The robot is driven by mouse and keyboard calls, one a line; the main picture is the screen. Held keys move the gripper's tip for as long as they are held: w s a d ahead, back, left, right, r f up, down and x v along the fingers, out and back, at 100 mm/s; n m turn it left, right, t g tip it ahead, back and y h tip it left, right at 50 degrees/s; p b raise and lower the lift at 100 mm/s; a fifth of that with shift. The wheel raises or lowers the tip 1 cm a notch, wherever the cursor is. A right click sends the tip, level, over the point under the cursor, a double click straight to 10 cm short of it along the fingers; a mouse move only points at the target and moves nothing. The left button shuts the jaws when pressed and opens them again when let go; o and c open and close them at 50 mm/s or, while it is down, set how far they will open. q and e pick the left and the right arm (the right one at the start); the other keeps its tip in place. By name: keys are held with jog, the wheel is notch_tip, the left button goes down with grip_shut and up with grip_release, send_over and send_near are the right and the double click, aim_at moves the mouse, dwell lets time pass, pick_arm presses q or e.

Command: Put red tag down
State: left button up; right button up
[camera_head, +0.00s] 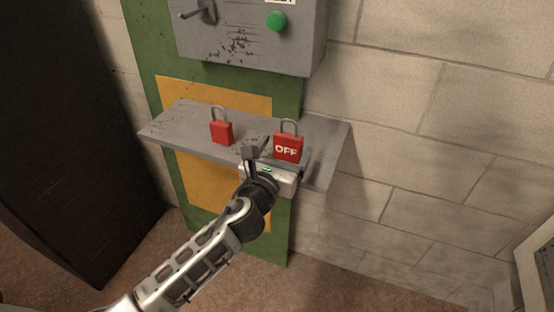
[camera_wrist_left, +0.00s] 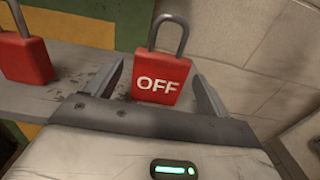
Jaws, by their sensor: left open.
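The red tag (camera_head: 288,149) is a red padlock-shaped piece with a grey shackle and white "OFF" lettering. It stands upright on the grey shelf (camera_head: 185,119), near its right end. My left gripper (camera_head: 275,155) is at the shelf's front edge, just in front of the tag. In the left wrist view the tag (camera_wrist_left: 161,80) stands between the two spread fingers (camera_wrist_left: 157,85), with gaps visible on both sides. The gripper hides part of the shelf. My right gripper is not in view.
A plain red padlock (camera_head: 221,131) stands on the shelf to the left of the tag. A grey box (camera_head: 250,45) with a lever (camera_head: 199,12) and a green button (camera_head: 277,21) hangs above. A dark cabinet (camera_head: 70,150) stands at the left.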

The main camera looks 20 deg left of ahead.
pick_arm(q)
jog(key=s, duration=1.1)
jog(key=s+d+f+n+g+h+p, duration=0.1)
jog(key=s+f+n+g, duration=0.2)
jog(key=n, duration=1.4)
jog(key=s+d+f+n+g+h+p, duration=0.1)
jog(key=s+f+n+g, duration=0.3)
jog(key=n, duration=1.3)
jog(key=shift+s+d+f+h, duration=0.4)
jog(key=shift+s+f+h, duration=0.1)
jog(key=shift+s+f, duration=2)
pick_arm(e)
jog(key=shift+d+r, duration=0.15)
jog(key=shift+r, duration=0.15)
